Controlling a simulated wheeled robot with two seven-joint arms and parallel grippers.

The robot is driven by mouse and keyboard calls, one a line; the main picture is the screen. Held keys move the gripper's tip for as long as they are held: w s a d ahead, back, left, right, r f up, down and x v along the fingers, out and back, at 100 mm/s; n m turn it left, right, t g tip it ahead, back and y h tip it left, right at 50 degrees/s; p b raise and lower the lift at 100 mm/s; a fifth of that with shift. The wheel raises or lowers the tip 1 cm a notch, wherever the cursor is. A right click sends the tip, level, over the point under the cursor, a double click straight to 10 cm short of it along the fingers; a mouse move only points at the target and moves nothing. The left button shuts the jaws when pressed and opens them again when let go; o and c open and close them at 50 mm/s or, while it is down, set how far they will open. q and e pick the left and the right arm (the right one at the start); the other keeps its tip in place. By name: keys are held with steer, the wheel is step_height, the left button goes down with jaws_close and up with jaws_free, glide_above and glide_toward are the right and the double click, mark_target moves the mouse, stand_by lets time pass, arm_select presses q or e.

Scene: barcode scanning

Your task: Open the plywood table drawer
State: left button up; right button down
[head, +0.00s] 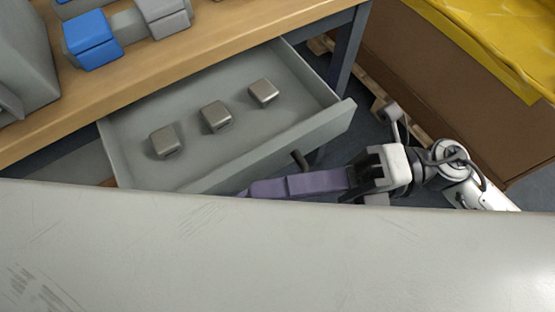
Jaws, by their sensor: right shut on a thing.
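The grey drawer (130,165) of the plywood table (225,50) is pulled out towards the lower right, so its inside shows. Three small metallic blocks lie in it: a left one (164,141), a middle one (216,116) and a right one (263,92). A dark handle (299,158) sticks out from the drawer front. My right gripper (252,189) reaches in from the right, its long purple fingers in front of the drawer front by the handle. It is shut on the handle; the grasp itself is partly hidden by the pale surface. My left gripper is out of view.
A pale scratched surface (300,255) fills the foreground and hides the area below the drawer. A blue block (91,40) and grey blocks stand on the table. A brown box (455,85) with a yellow cover (500,40) stands on a wooden pallet at the right.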

steer(key=shift+s+d, duration=0.1)
steer(key=shift+d, duration=0.05)
steer(key=c, duration=1.8)
jaws_free()
steer(key=shift+c, duration=0.2)
steer(key=v, duration=1)
steer(key=shift+d, duration=0.15)
